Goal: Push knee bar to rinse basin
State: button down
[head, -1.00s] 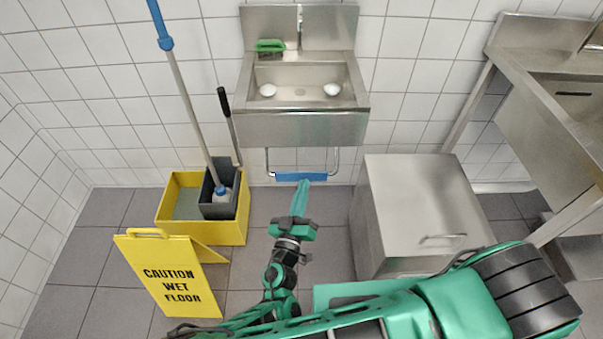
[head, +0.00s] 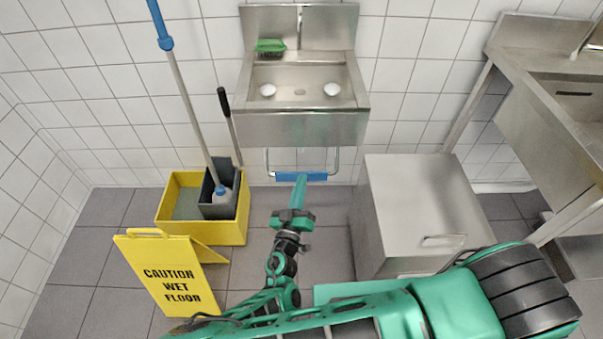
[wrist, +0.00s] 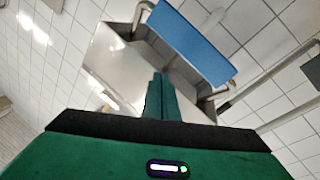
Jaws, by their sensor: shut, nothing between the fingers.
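The knee bar (head: 318,176) is a bent steel rod with a blue pad, hanging under the front of the steel basin (head: 300,127). The blue pad also shows large at the top of the wrist view (wrist: 193,43). Two white round objects lie in the basin; I see no water. My green gripper (head: 300,183) is shut and empty, its fingers pointing at the pad's lower edge near its middle. In the wrist view the fingertips (wrist: 158,76) appear below and left of the pad, with steel behind them. I cannot tell whether they touch it.
A yellow mop bucket (head: 234,232) with a mop and a yellow wet floor sign (head: 170,275) stand left. A steel cabinet (head: 415,205) stands close on the right, with a larger steel sink (head: 560,120) beyond. A green brush (head: 270,45) lies on the basin's back ledge.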

jog(key=shift+w+f, duration=0.45)
jog(key=shift+w, duration=0.25)
jog(key=shift+w+f, duration=0.45)
jog(key=shift+w, duration=0.2)
dwell(1.2)
jog(key=shift+w+f, duration=0.25)
jog(key=shift+w, duration=0.05)
jog(key=shift+w+d+f, duration=0.1)
jog(key=shift+w+f, duration=0.35)
jog(key=shift+w, duration=0.25)
jog(key=shift+w+f, duration=0.45)
jog(key=shift+w, duration=0.2)
dwell(2.3)
dwell(0.4)
jog(key=shift+s+r, duration=0.6)
jog(key=shift+s, duration=0.25)
jog(key=shift+s+r, duration=0.55)
jog(key=shift+s, duration=0.3)
